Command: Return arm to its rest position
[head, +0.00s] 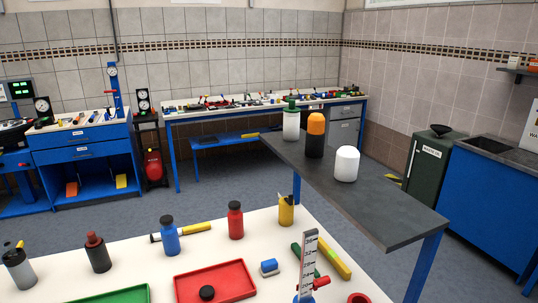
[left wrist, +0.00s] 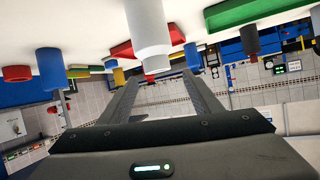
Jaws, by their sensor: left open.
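My left gripper (left wrist: 161,76) shows only in the left wrist view, where the scene appears upside down. Its two dark fingers are apart. A white and grey cylinder (left wrist: 150,38) appears beyond and partly between the fingertips; I cannot tell how close it is. I see no object gripped. Neither of my arms shows in the head view, and my right gripper is in no view.
Red (head: 236,220), blue (head: 170,235) and other bottles stand on the table, with a red tray (head: 235,283) and a green tray (head: 115,297). A dark raised shelf (head: 385,190) at right bears a white-capped bottle (head: 347,164) and two others. Open floor lies behind.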

